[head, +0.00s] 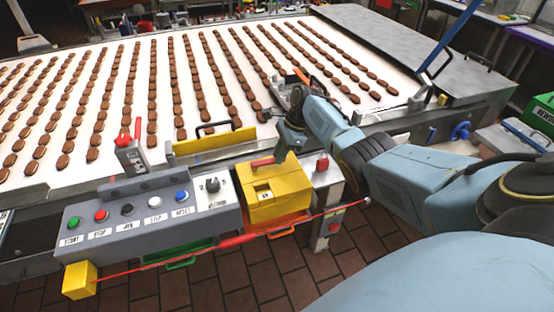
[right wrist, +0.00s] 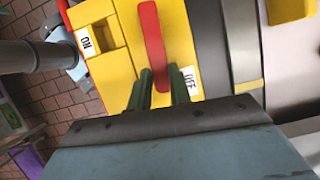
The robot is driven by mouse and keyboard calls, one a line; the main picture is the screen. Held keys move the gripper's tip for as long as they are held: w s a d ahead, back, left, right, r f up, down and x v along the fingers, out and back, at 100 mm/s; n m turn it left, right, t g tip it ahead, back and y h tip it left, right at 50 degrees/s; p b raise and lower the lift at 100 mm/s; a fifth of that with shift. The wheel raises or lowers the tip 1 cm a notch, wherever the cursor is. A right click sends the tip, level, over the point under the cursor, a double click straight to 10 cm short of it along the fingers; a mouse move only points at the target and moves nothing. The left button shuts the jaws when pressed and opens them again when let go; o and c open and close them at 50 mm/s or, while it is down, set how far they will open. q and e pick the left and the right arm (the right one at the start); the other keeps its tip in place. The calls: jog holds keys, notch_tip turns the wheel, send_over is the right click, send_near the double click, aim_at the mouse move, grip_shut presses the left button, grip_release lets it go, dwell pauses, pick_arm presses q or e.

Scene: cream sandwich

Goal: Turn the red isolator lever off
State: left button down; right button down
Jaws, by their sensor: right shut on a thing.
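The red isolator lever (head: 262,161) is on top of the yellow isolator box (head: 275,193) at the right end of the control panel. My right gripper (head: 288,145) comes down over the box from above right. In the right wrist view its two green fingers (right wrist: 158,88) are shut on the near end of the red lever (right wrist: 152,40). The white OFF label (right wrist: 188,82) lies right beside that end, and the ON label (right wrist: 89,42) is across the box at the left. My left gripper is not in view.
A grey panel with coloured buttons (head: 127,208) stands left of the box. A red mushroom button (head: 322,162) is close on its right. A red cord (head: 200,247) runs along the front to a yellow block (head: 79,279). Behind is a white conveyor (head: 250,130) with rows of brown biscuits.

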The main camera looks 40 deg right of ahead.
jog(key=shift+w+d+n+b, duration=0.1)
jog(key=shift+w+n+b, duration=0.2)
jog(key=shift+n+b, duration=0.15)
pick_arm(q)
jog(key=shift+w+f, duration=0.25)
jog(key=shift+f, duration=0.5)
pick_arm(e)
jog(key=c, duration=1.3)
grip_release()
jog(key=shift+r+g, duration=0.1)
jog(key=shift+g, duration=0.2)
jog(key=shift+d+r, duration=0.2)
jog(key=shift+r, duration=0.15)
pick_arm(q)
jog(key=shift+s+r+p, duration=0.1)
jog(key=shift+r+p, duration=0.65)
jog(key=shift+p, duration=0.05)
pick_arm(e)
jog(key=v, duration=1.2)
jog(key=shift+s+d+r, duration=0.15)
jog(key=shift+r, duration=0.1)
